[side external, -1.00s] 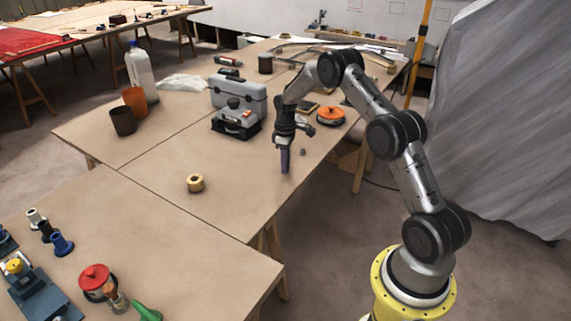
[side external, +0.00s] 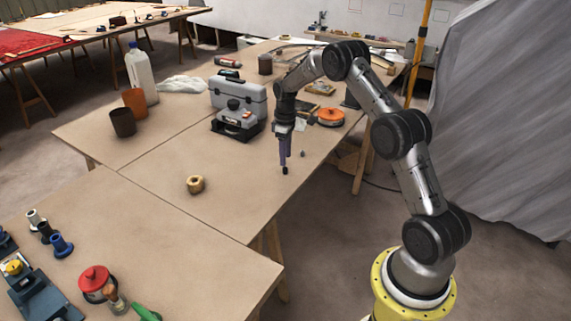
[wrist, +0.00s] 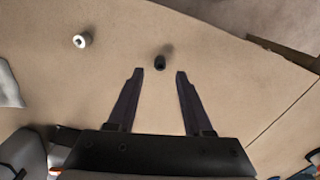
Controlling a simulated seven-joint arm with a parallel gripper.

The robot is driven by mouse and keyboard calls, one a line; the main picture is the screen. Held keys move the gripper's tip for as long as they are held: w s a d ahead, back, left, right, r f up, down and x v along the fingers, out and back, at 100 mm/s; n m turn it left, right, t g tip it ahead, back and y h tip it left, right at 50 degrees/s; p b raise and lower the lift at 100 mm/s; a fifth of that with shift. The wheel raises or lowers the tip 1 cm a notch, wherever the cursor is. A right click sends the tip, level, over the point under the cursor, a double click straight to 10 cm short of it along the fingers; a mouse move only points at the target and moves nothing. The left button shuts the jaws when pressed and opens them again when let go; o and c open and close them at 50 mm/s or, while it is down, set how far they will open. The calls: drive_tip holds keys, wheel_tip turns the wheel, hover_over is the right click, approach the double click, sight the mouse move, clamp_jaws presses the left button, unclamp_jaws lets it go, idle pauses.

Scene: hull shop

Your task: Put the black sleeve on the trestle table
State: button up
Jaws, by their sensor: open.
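The black sleeve (side external: 285,170) is a small dark cylinder on the bare brown top of the trestle table (side external: 235,200), near its right edge. In the wrist view the sleeve (wrist: 160,62) appears between the lines of the two fingers, just beyond their tips, with table showing on both sides of it. My gripper (side external: 285,156) points down directly above the sleeve. The fingers are spread apart, with nothing between them, and the gripper (wrist: 159,74) looks open and empty in the wrist view.
A grey toolbox (side external: 238,98) and an orange-topped round item (side external: 330,116) are behind. The table's front is mostly clear.

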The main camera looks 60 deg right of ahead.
sight(285, 168)
wheel_tip(285, 168, up, 8)
drive_tip(key=s+a+r+m+t, duration=0.1)
drive_tip(key=s+a+r, duration=0.5)
drive_tip(key=a+r, duration=0.2)
drive_tip(key=s+a+r+t, duration=0.2)
drive_tip(key=s+a+r, duration=0.3)
drive_tip(key=a+r, duration=0.35)
drive_tip(key=s+a+t, duration=0.1)
drive_tip(key=s+a, duration=0.4)
drive_tip(key=s, duration=0.5)
drive_tip(key=s+a+f+m+t, duration=0.1)
drive_tip(key=s+a, duration=0.4)
drive_tip(key=s, duration=0.5)
drive_tip(key=shift+f+m+t, duration=0.25)
drive_tip(key=shift+m+t, duration=0.05)
